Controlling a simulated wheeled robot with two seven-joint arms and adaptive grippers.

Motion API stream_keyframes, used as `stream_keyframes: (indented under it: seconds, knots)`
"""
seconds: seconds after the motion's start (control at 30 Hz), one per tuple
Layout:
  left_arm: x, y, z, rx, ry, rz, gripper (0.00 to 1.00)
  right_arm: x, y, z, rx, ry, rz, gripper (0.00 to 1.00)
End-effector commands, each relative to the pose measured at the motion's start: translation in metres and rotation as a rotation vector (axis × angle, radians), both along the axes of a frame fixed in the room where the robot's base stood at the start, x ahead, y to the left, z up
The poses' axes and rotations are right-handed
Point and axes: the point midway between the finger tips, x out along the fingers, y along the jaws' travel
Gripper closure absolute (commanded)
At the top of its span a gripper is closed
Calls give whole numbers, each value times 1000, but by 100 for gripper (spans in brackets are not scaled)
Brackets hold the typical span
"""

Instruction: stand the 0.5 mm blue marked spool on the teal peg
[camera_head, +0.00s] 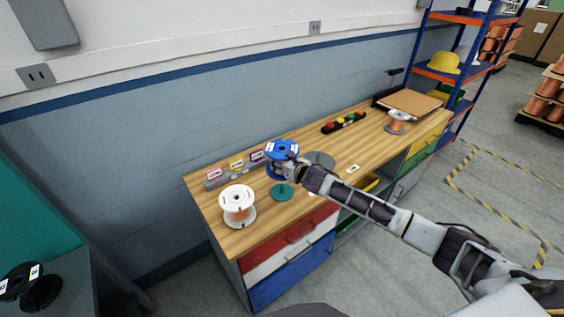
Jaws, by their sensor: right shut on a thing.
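A blue spool (282,148) with a white label on its top flange is in the head view, near the back left of the wooden workbench. My right gripper (284,165) is shut on it from the right and hides part of its core and lower flange. A teal round base (283,193) lies on the bench just in front of the spool. I cannot make out a peg standing on it. Whether the spool is lifted clear of the bench is hard to tell. The size print on the label is too small to read. My left gripper is not in view.
A white-flanged copper spool (238,207) stands at the bench's left front. Labelled blocks (235,168) stand behind it. A grey disc (320,159) lies right of my gripper. Another copper spool (397,122) stands farther right. A black spool (38,287) is at lower left.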

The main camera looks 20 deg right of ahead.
Motion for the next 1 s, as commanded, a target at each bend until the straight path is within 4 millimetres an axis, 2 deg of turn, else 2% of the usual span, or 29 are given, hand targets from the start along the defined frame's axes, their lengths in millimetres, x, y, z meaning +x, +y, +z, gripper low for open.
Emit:
stream_keyframes:
  seconds: [1.0]
  knots:
    - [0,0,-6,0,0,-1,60,1,0,-18,0,-4,1,85]
